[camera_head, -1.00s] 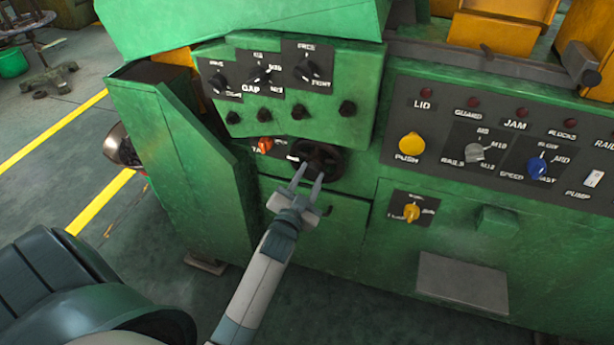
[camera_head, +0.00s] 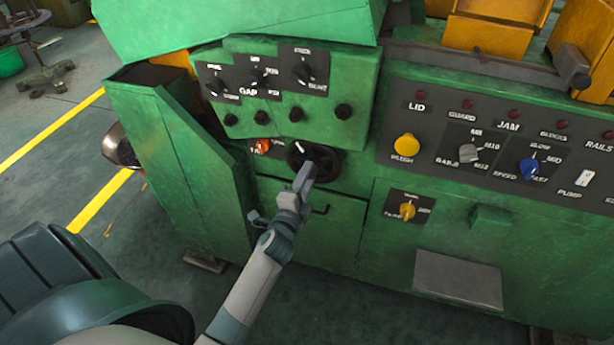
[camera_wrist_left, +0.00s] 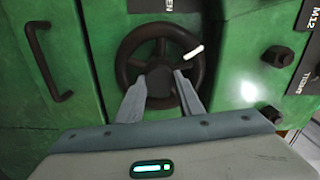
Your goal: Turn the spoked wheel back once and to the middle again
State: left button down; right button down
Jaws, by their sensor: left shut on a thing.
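The dark spoked wheel (camera_head: 328,161) sits on the green front of the machine, below the row of small black knobs. It carries a white mark near its upper left in the head view. My left gripper (camera_head: 305,172) reaches it from below. In the left wrist view, the gripper's two fingers (camera_wrist_left: 167,83) lie over the lower part of the wheel (camera_wrist_left: 160,62), with the white mark at the wheel's upper right. The gripper is shut on the wheel. The fingertips partly hide what they grip. My right gripper is not in view.
A panel of black selectors (camera_head: 258,78) is above, and a yellow button (camera_head: 407,146) is to the right. A handle (camera_head: 321,210) is just below the wheel, beside my arm.

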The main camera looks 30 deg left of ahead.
pick_arm(q)
jog(key=m, duration=0.6)
jog(key=shift+m, duration=0.3)
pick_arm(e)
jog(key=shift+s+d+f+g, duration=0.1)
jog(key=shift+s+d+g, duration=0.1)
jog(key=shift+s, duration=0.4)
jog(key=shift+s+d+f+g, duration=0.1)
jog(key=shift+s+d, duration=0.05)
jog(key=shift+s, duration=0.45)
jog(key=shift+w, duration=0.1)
